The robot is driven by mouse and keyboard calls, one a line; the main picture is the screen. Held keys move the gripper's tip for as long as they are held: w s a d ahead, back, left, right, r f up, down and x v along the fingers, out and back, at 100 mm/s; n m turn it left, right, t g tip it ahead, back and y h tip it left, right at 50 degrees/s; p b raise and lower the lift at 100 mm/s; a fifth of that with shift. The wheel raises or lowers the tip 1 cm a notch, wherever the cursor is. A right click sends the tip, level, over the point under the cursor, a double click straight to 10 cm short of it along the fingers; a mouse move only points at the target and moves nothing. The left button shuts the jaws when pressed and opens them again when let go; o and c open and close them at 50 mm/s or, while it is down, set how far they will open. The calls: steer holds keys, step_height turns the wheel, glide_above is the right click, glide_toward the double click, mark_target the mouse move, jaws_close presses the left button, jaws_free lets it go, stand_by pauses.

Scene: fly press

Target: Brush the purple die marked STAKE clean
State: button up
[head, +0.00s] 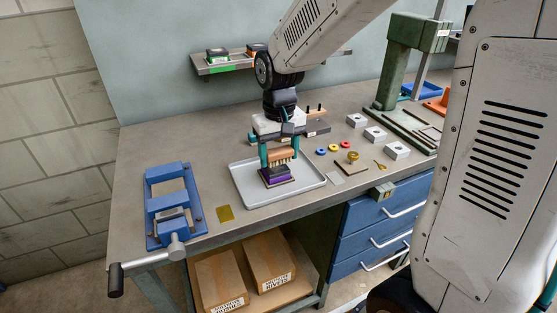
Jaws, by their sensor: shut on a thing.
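My gripper (280,156) points down over the grey tray and is shut on a wooden brush (283,154). The brush has pale bristles below its tan body. The purple die (277,177) lies on the tray (306,187), directly under the brush. The bristles are at or just above the die's dark top; I cannot tell whether they touch. The STAKE marking is too small to read.
Coloured rings (333,148), several grey blocks (397,150) and a green press (392,75) stand to the right. A wall shelf (225,66) is behind.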

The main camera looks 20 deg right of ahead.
mark_target(279, 150)
steer(key=shift+r, duration=2.6)
